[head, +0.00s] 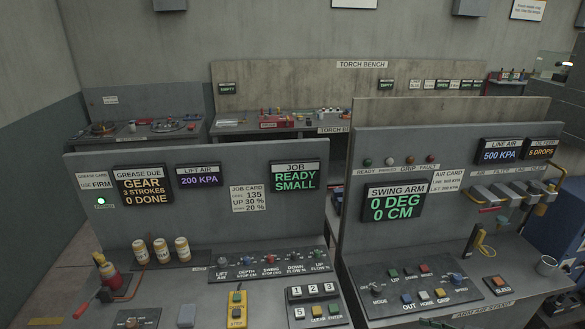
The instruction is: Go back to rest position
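Neither of my grippers nor my arms can be made out in the head view. In front of me stand two grey consoles. The left console (200,215) has a job display (294,176) reading "READY SMALL" and a grease display (143,184) reading "GEAR 3 STROKES 0 DONE". The right console (372,150) has a swing arm display (394,203) reading "0 DEG 0 CM".
Three pale canisters (161,251) and a red grease pump (110,275) stand on the left console's desk. A keypad (315,303) and a knob panel (270,265) lie nearby. A torch bench (290,122) is behind.

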